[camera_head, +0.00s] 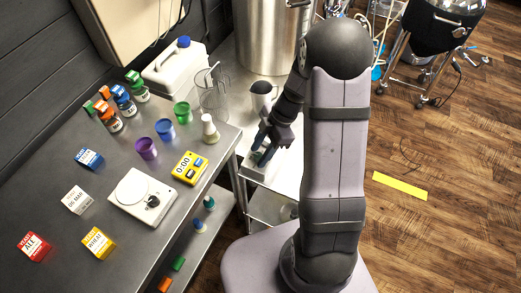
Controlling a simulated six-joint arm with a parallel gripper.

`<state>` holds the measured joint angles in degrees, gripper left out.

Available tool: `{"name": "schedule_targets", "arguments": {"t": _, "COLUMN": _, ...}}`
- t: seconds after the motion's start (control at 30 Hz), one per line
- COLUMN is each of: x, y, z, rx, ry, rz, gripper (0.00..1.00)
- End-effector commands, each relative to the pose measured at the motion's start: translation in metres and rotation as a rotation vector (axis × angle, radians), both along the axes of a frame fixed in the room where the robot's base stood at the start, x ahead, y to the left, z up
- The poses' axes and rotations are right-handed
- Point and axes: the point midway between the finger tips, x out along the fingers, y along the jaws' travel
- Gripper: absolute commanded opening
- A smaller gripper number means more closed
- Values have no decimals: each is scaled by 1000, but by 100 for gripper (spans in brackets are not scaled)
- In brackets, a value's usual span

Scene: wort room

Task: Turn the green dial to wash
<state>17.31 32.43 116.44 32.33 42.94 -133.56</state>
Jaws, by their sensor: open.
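My gripper (262,149) is open and points down over a pale device (257,169) on the lighter surface right of the dark bench. The fingertips are close to the device; I cannot tell whether they touch it. I see no green dial; my gripper and arm cover part of the device, so a dial there could be hidden.
Green (182,112), blue (165,129) and purple (147,148) cups, a yellow timer (190,168) and several small boxes stand on the bench (120,165). A glass jug (212,95) and a large steel pot (271,40) are near my gripper.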

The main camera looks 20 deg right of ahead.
Motion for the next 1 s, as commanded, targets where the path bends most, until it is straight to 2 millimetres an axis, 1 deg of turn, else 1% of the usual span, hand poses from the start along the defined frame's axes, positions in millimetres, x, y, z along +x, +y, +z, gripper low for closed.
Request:
{"name": "schedule_targets", "arguments": {"t": 0.03, "x": 0, "y": 0, "z": 0, "rx": 0, "ry": 0, "rz": 0, "gripper": 40}}
{"name": "schedule_targets", "arguments": {"t": 0.07, "x": 0, "y": 0, "z": 0, "rx": 0, "ry": 0, "rz": 0, "gripper": 38}}
{"name": "schedule_targets", "arguments": {"t": 0.1, "x": 0, "y": 0, "z": 0, "rx": 0, "ry": 0, "rz": 0, "gripper": 29}}
{"name": "schedule_targets", "arguments": {"t": 0.17, "x": 0, "y": 0, "z": 0, "rx": 0, "ry": 0, "rz": 0, "gripper": 14}}
{"name": "schedule_targets", "arguments": {"t": 0.2, "x": 0, "y": 0, "z": 0, "rx": 0, "ry": 0, "rz": 0, "gripper": 5}}
{"name": "schedule_targets", "arguments": {"t": 0.23, "x": 0, "y": 0, "z": 0, "rx": 0, "ry": 0, "rz": -1, "gripper": 0}}
{"name": "schedule_targets", "arguments": {"t": 0.47, "x": 0, "y": 0, "z": 0, "rx": 1, "ry": 1, "rz": -9, "gripper": 0}}
{"name": "schedule_targets", "arguments": {"t": 0.67, "x": 0, "y": 0, "z": -2, "rx": 0, "ry": -1, "rz": -62, "gripper": 0}}
{"name": "schedule_targets", "arguments": {"t": 0.87, "x": -1, "y": 0, "z": -4, "rx": 0, "ry": -4, "rz": -180, "gripper": 0}}
{"name": "schedule_targets", "arguments": {"t": 1.0, "x": -1, "y": 0, "z": -4, "rx": 0, "ry": -7, "rz": -298, "gripper": 0}}
